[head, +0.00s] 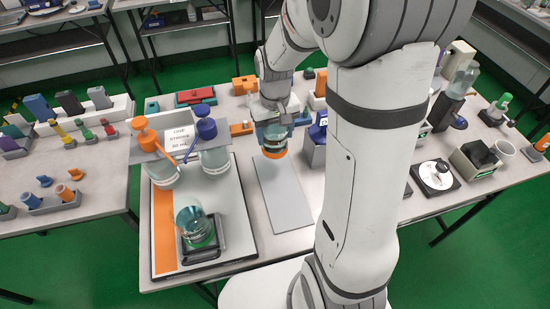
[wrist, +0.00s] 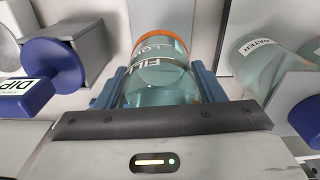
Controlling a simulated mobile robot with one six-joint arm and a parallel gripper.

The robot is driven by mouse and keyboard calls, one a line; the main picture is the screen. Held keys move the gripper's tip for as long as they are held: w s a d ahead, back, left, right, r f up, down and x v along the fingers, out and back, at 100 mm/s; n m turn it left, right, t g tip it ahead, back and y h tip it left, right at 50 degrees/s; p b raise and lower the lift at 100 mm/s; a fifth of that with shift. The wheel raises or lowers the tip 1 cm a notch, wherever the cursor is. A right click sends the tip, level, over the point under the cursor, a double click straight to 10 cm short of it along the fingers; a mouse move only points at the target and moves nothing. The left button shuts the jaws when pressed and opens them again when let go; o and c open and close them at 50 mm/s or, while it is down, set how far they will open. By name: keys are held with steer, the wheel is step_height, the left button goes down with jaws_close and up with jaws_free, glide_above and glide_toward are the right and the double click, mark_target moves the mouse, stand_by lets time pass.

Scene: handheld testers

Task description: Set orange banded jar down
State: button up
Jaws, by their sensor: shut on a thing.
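The orange banded jar (head: 274,146) is clear glass with a teal tint and an orange band at its lower end. My gripper (head: 270,124) is shut on it, above the back part of the grey mat (head: 288,208). In the wrist view the jar (wrist: 162,72) lies between the two blue fingers of my gripper (wrist: 162,85), with white lettering on its side and the orange band at its far end. Whether the jar touches the mat cannot be told.
A blue-grey block (head: 314,150) stands close right of the jar. The mat's front is clear.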

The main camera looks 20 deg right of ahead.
mark_target(274, 150)
steer(key=shift+a+f, duration=0.15)
steer(key=shift+f, duration=3.15)
steer(key=shift+f+b, duration=0.2)
steer(key=shift+b, duration=0.1)
steer(key=o, duration=1.4)
steer(key=shift+s, duration=0.1)
step_height(274, 150, up, 12)
steer(key=p, duration=0.1)
steer(key=s+r, duration=0.1)
steer(key=s, duration=0.4)
steer(key=s+r+t, duration=0.1)
steer(key=s+r, duration=0.1)
steer(key=s, duration=0.3)
steer(key=s+r+t, duration=0.1)
steer(key=s+r, duration=0.1)
steer(key=s, duration=0.3)
steer(key=shift+s+d+r+m, duration=0.1)
steer(key=shift+d+r+m, duration=0.15)
steer(key=shift+m, duration=0.15)
